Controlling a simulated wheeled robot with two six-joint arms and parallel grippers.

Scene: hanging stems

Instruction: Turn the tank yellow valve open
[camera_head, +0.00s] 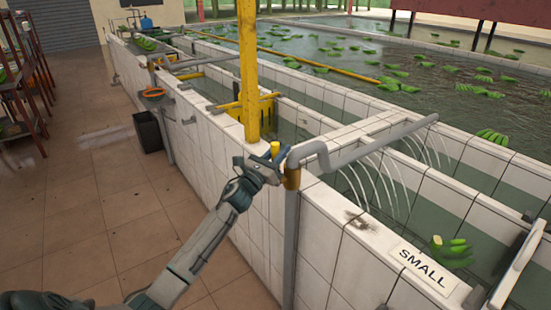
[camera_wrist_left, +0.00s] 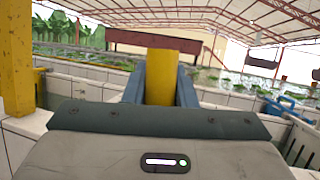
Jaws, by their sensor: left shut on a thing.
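The yellow valve handle (camera_head: 275,150) stands upright by the grey pipe at the tank's near wall. My left gripper (camera_head: 268,163) reaches it from the lower left and is shut on it. In the left wrist view the yellow handle (camera_wrist_left: 161,75) sits between the two blue-grey fingers of my left gripper (camera_wrist_left: 161,92). The lower part of the handle is hidden behind the gripper body there. My right gripper is not in view.
The grey pipe (camera_head: 340,156) runs over the tiled tank wall (camera_head: 335,235), with water jets falling from it. A yellow post (camera_head: 248,75) rises close behind the gripper. A "SMALL" sign (camera_head: 423,265) lies on the ledge.

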